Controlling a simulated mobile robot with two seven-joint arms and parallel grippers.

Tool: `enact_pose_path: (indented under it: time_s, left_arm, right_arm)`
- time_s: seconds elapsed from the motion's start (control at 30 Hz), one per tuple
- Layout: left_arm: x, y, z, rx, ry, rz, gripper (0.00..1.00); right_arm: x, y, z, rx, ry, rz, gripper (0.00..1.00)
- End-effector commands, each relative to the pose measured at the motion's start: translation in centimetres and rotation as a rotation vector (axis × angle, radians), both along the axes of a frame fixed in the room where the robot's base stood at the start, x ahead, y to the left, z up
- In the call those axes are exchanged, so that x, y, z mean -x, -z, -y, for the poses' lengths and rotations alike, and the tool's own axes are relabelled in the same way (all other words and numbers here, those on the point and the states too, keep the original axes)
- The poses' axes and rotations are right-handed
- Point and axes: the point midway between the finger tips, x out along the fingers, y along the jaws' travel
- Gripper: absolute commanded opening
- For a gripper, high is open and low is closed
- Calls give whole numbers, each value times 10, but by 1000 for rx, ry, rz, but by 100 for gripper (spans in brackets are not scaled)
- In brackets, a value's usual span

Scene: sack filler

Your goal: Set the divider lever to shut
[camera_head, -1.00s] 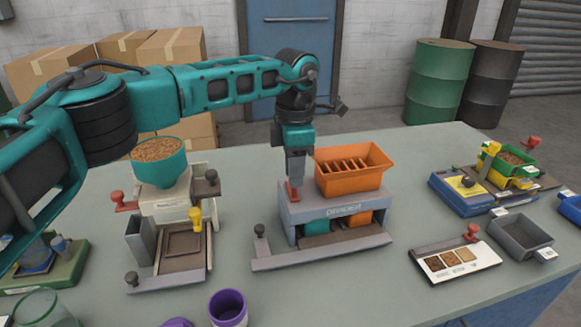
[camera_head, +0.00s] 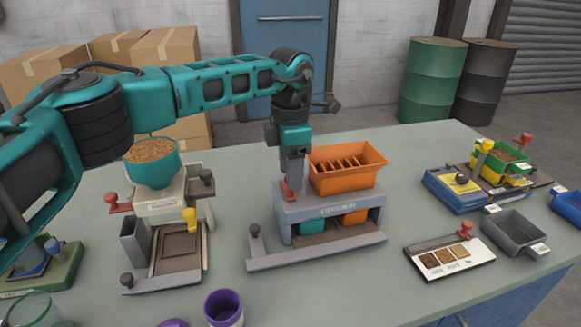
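The divider (camera_head: 330,209) is a grey machine with an orange slotted hopper (camera_head: 347,170) on top and teal and orange bins below. Its red lever (camera_head: 287,192) is at the left end of the top, mostly hidden by my gripper. My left gripper (camera_head: 289,178) points straight down at the lever, its fingers at or around it. From this view I cannot tell whether the fingers are closed on it. My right gripper does not show.
Left of the divider stands a filler machine (camera_head: 166,210) with a teal grain bowl (camera_head: 153,165) and a red lever. A purple cup (camera_head: 223,308) stands in front. A sample card (camera_head: 449,258) and a grey tray (camera_head: 515,234) lie to the right. The table between them is clear.

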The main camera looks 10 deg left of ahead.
Motion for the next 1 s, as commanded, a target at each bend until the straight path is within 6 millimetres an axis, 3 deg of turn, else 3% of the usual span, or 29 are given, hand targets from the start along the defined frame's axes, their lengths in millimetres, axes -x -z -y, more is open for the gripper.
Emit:
enact_pose_path:
  time_s: [0.33,0.8,1.0]
  left_arm:
    - [0,-10,0,0,0,1,50]
    - [0,-106,0,1,0,3,50]
    - [0,-126,0,1,0,0,50]
  right_arm:
    - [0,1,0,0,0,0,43]
    - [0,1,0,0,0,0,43]
    - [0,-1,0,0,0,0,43]
